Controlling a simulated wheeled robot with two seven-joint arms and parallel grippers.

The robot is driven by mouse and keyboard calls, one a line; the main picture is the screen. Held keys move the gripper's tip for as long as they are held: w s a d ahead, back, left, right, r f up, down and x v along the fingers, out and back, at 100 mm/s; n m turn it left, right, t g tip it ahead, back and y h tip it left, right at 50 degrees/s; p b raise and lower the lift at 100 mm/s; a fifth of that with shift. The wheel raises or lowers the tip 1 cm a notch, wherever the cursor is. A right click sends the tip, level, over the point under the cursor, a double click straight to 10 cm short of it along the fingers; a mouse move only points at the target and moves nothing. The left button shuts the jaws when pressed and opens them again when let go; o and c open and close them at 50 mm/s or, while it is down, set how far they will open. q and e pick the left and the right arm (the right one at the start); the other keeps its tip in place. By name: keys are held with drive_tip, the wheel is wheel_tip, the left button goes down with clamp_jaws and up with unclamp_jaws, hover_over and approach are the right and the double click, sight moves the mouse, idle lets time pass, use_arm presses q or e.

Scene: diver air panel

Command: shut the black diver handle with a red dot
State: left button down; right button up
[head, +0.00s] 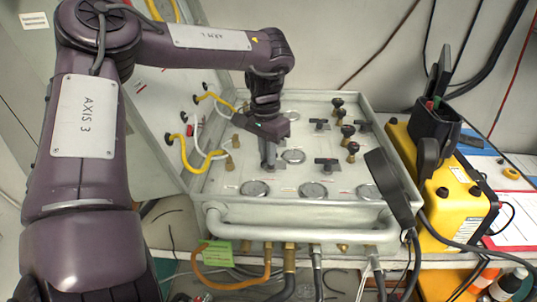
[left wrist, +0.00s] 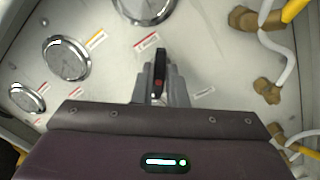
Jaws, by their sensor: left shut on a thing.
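The black diver handle with a red dot (left wrist: 160,72) shows in the left wrist view, between the grey fingers of my left gripper (left wrist: 162,88). The fingers are shut on it, and its far end sticks out past them. In the head view my left gripper (head: 268,160) points down onto the left part of the air panel (head: 225,185), and it hides most of the handle there. My right gripper is not in view.
Other black handles (head: 327,163) and several dark knobs (head: 347,131) stand to the right. Round gauges (head: 313,190) line the panel's front. Yellow hoses (head: 177,148) are on the left. A yellow case (head: 455,200) with black handsets stands at right.

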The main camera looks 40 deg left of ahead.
use_arm(q)
drive_tip(key=m, duration=0.5)
drive_tip(key=shift+w+a+r+m, duration=0.1)
drive_tip(key=shift+a+m, duration=0.2)
drive_tip(key=m, duration=0.2)
drive_tip(key=m+p, duration=0.1)
drive_tip(key=m, duration=0.1)
drive_tip(key=shift+w+a+m, duration=0.15)
drive_tip(key=shift+w+m, duration=0.05)
drive_tip(key=shift+m, duration=0.2)
drive_tip(key=c, duration=1.5)
unclamp_jaws()
drive_tip(key=shift+o, duration=0.2)
wheel_tip(320, 180, up, 8)
drive_tip(key=shift+w+a, duration=0.15)
drive_tip(key=shift+f, duration=0.25)
